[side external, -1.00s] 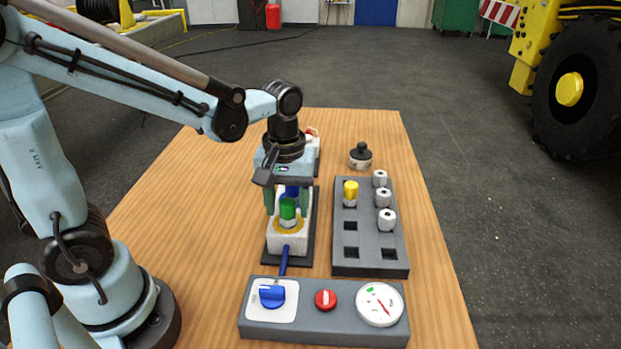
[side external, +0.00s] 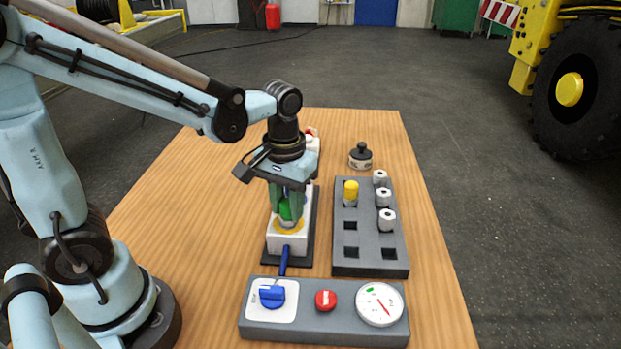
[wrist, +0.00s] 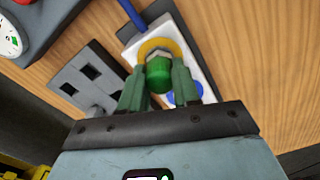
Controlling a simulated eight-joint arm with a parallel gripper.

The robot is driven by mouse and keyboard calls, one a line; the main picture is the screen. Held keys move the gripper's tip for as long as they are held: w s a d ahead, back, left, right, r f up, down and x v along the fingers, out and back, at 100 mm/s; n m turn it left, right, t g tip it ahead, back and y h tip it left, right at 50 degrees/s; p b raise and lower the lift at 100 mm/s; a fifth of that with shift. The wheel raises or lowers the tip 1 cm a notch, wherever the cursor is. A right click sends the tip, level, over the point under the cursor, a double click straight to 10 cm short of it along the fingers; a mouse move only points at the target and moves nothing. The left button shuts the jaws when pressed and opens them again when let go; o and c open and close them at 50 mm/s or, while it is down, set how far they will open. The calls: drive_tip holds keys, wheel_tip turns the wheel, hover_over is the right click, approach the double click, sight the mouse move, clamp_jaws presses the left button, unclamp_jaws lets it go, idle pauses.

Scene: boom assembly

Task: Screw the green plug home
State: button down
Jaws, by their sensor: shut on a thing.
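The green plug (side external: 285,209) sits upright at the yellow ring (side external: 289,228) on top of the white block (side external: 287,244). In the wrist view the green plug (wrist: 162,76) shows between the fingers, with a metallic hex part at the yellow ring (wrist: 152,46). My gripper (side external: 286,213) points down over the block and is shut on the plug, one green finger on each side. My gripper also shows in the wrist view (wrist: 161,80). The plug's thread is hidden, so its depth cannot be told.
A grey rack (side external: 370,257) stands to the right with a yellow plug (side external: 350,192) and several white-grey pieces. A control box (side external: 345,328) with a blue knob (side external: 272,297), red button (side external: 325,300) and gauge (side external: 380,304) lies in front. A black-knobbed part (side external: 360,157) stands behind the rack.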

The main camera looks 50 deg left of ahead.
drive_tip(key=m, duration=0.5)
drive_tip(key=shift+m, duration=1.3)
drive_tip(key=shift+m, duration=0.9)
drive_tip(key=m, duration=0.4)
drive_tip(key=shift+f+m, duration=0.1)
drive_tip(key=shift+m, duration=0.3)
drive_tip(key=m, duration=0.5)
drive_tip(key=c, duration=0.9)
unclamp_jaws()
